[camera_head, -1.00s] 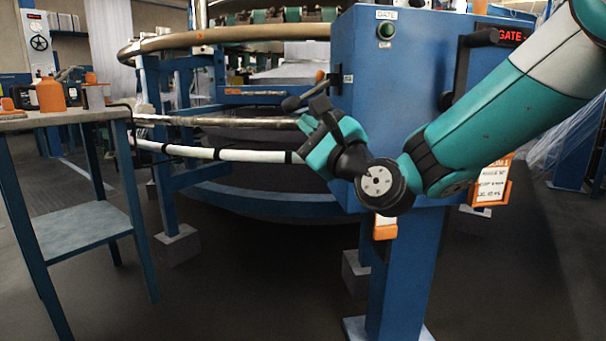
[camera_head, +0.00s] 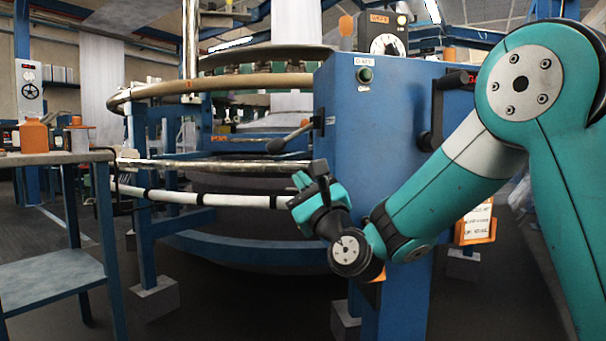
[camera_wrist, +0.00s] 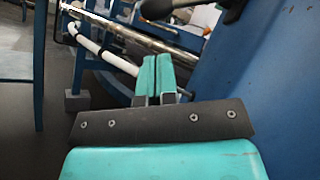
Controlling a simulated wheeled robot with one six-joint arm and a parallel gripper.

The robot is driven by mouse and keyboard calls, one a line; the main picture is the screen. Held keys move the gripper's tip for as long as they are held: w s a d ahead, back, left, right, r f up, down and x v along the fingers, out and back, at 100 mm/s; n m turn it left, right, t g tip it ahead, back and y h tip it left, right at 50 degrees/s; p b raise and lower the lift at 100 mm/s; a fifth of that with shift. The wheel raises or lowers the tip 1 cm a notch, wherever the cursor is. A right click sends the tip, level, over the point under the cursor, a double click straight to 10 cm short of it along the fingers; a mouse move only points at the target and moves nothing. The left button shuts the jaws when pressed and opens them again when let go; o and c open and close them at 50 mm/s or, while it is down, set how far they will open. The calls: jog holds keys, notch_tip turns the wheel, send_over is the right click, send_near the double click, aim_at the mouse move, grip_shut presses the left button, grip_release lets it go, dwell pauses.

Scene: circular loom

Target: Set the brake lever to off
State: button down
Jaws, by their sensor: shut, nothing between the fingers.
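A lever (camera_head: 290,137) with a dark knob sticks out to the left from the side of the blue cabinet (camera_head: 380,110), its knob end lower than its pivot. I take it for the brake lever; its markings are too small to read. In the wrist view the lever's dark knob (camera_wrist: 155,9) shows at the top edge, beyond the fingers. My gripper (camera_head: 308,181) is below and slightly right of the knob in the head view, apart from it in the picture. Its teal fingers (camera_wrist: 155,76) are together and empty.
The blue cabinet wall stands close on the right in the wrist view. The loom's curved metal rail (camera_head: 225,167) and white tube (camera_head: 195,198) run left of my gripper. A side table (camera_head: 60,158) with orange containers stands at the left.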

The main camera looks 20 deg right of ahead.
aim_at(289, 139)
jog(key=p+x, duration=0.6)
jog(key=x, duration=0.1)
jog(key=shift+w+p, duration=0.2)
jog(key=shift+p, duration=0.15)
jog(key=shift+r, duration=0.1)
jog(key=shift+r+m+h, duration=0.1)
jog(key=shift+m+h, duration=0.2)
jog(key=shift+h, duration=0.1)
